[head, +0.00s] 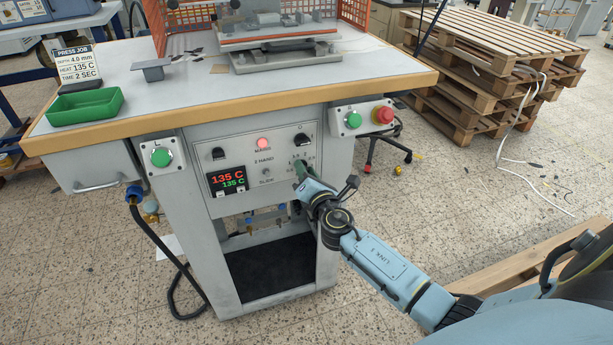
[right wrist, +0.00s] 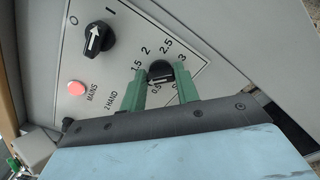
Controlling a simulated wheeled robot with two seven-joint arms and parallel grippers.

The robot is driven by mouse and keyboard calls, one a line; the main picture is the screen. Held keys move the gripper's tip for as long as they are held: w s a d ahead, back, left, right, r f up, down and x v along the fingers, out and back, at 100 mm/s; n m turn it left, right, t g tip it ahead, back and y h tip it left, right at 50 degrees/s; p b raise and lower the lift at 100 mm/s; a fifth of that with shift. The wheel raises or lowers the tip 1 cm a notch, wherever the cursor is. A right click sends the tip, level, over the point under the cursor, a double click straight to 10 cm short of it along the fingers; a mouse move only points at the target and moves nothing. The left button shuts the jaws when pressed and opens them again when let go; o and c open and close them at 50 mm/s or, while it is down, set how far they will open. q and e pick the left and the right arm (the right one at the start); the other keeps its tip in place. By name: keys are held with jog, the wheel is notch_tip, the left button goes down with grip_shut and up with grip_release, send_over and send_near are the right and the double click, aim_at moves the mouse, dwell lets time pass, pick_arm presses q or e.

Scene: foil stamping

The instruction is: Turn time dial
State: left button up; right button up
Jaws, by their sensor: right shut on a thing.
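The time dial (right wrist: 160,71) is a black knob on the grey control panel, ringed by a printed scale with 1.5, 2, 2.5 and 3 readable above it in the right wrist view. A white pointer mark on it appears to aim left in that view; the number it meets is hard to read. My right gripper (right wrist: 160,88) is shut on the dial, one green finger on each side. In the head view the gripper (head: 300,170) hides the dial. The job card (head: 69,68) reads depth 4.0 mm, heat 135 C, time 2 sec. My left gripper is out of view.
The mains knob (right wrist: 97,39) and lit red mains lamp (right wrist: 76,88) sit beside the dial. Green buttons (head: 162,157) (head: 353,120) and a red stop button (head: 383,115) flank the panel. A green tray (head: 85,107) lies on the bench.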

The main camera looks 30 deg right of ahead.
pick_arm(q)
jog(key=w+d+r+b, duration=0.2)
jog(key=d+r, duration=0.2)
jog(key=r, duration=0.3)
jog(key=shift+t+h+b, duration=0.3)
jog(key=shift+b, duration=0.05)
pick_arm(e)
jog(key=shift+f+m, duration=0.15)
jog(key=shift+m, duration=3.2)
jog(key=shift+f+m, duration=0.1)
jog(key=shift+m, duration=3.25)
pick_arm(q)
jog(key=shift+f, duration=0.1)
pick_arm(e)
jog(key=o, duration=1)
